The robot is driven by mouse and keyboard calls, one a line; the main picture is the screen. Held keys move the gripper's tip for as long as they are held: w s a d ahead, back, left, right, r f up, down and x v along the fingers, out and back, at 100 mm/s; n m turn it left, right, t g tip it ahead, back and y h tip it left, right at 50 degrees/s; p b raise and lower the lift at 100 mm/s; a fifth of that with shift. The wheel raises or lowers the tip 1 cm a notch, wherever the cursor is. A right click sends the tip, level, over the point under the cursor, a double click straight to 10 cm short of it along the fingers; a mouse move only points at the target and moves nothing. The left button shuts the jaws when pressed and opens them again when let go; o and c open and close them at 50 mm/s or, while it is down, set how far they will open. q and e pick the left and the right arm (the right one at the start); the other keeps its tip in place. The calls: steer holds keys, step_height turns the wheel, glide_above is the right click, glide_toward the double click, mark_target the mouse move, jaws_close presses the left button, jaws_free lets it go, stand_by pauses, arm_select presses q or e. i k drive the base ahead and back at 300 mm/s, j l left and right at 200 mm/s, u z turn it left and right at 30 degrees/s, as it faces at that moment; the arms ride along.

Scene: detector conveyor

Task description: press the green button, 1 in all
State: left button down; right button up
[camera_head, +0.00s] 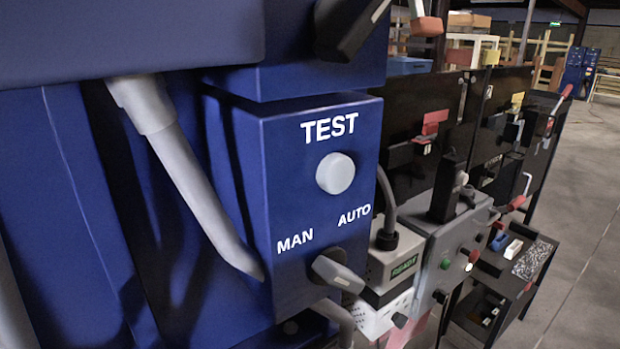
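A small green button (445,264) shows on the front of a grey control box (428,285), right of centre. It is small in the picture, and I cannot tell whether it is pressed in. A red button and a pale one sit to its right on the same box. Neither of my grippers can be made out in this view.
A large blue cabinet with a blue TEST box (290,190) fills the left and centre. The box carries a pale round button (335,173) and a MAN/AUTO knob (338,273). Black panels and an open drawer (490,310) stand to the right. Clear floor (585,250) lies far right.

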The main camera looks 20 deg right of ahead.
mark_target(446, 264)
steer(key=z, duration=1.4)
